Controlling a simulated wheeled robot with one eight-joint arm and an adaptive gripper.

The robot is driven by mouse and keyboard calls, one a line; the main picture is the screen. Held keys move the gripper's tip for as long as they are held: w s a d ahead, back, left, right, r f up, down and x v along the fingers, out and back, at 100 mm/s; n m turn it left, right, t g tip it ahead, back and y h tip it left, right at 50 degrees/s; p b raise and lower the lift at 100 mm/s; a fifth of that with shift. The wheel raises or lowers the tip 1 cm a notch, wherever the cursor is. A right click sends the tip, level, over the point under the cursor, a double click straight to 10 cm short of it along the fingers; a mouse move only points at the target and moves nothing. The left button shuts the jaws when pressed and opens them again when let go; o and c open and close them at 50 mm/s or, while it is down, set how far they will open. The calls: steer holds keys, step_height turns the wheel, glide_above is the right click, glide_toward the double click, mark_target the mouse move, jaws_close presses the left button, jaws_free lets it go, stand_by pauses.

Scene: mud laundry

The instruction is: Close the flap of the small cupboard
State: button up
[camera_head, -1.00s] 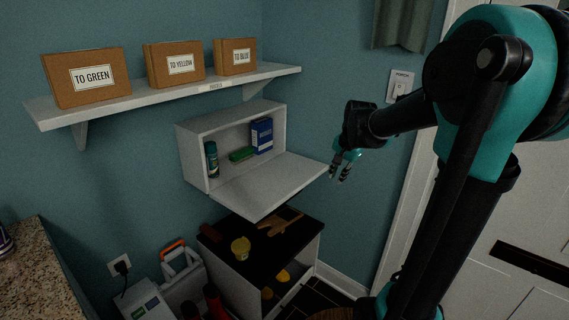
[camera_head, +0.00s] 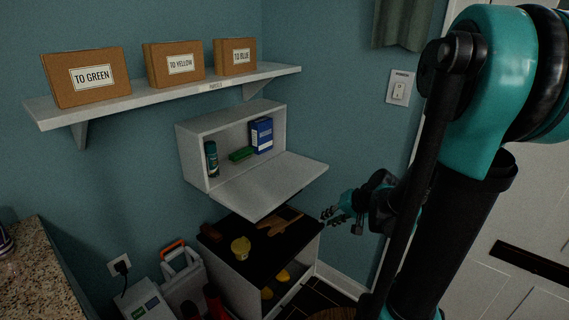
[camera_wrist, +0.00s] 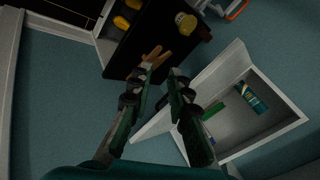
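The small white cupboard (camera_head: 196,165) hangs on the blue wall below a shelf. Its flap (camera_head: 268,186) is open, folded down and sticking out about level. In the wrist view the cupboard (camera_wrist: 290,122) is on the right, and the flap (camera_wrist: 160,122) is partly hidden behind a finger. My gripper (camera_head: 326,215) is to the right of the flap and lower than its outer edge, apart from it in the head view. The wrist view shows the gripper's fingers (camera_wrist: 160,72) spread with a gap and nothing between them.
Inside the cupboard are a dark spray can (camera_head: 211,160), a green item (camera_head: 241,154) and a blue box (camera_head: 261,136). Below stands a black-topped cabinet (camera_head: 240,262) with a yellow jar (camera_head: 241,248) and wooden pieces (camera_head: 282,222). A shelf (camera_head: 180,90) with brown boxes is above.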

steer(key=w+r+m+t+y, duration=0.2)
steer(key=w+r+y, duration=0.15)
steer(key=w, duration=0.55)
steer(key=w+r+m+t+y, duration=0.3)
steer(key=w+y, duration=0.1)
steer(key=w, duration=0.6)
steer(key=x, duration=1.6)
steer(key=shift+a, duration=0.35)
steer(key=c, duration=0.4)
jaws_close()
steer(key=shift+o, duration=2)
jaws_free()
